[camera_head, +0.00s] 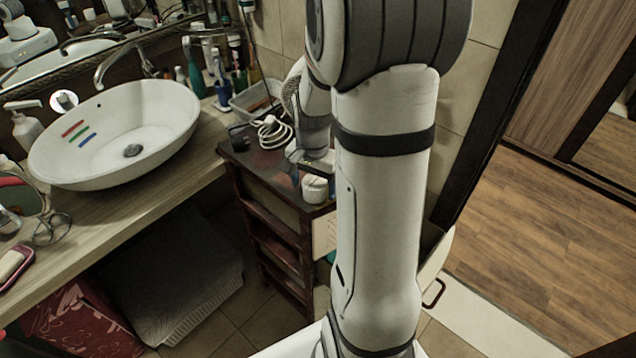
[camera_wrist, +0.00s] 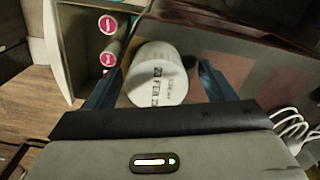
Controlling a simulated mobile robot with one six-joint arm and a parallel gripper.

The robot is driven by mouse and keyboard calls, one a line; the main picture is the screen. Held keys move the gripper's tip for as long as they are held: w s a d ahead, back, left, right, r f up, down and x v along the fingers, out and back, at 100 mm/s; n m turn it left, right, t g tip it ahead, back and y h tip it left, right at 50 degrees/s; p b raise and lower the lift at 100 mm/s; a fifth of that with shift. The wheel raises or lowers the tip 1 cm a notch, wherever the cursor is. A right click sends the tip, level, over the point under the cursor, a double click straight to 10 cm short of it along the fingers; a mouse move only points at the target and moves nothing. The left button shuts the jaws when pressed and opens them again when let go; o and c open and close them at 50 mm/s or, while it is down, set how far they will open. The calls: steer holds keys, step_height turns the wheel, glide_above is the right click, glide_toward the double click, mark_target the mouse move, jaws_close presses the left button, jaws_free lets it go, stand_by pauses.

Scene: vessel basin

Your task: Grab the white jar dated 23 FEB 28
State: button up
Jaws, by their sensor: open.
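The white jar (camera_wrist: 157,80) lies between the two fingers of my gripper (camera_wrist: 158,85) in the wrist view, with dark print that reads roughly "23 FEB 28". My gripper is open, with one blue finger on each side of the jar and a small gap showing on the right. In the head view a white jar (camera_head: 315,189) stands on the top of the dark red-brown drawer cabinet (camera_head: 262,168), just below my gripper. My arm hides part of the cabinet top and the fingers in that view.
A coiled white cable (camera_head: 272,132) lies on the cabinet behind the jar, beside a clear tray (camera_head: 256,100). A basin (camera_head: 115,135) stands on the counter at left. Wooden floor is clear at right.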

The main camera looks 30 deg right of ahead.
steer(key=c, duration=1.1)
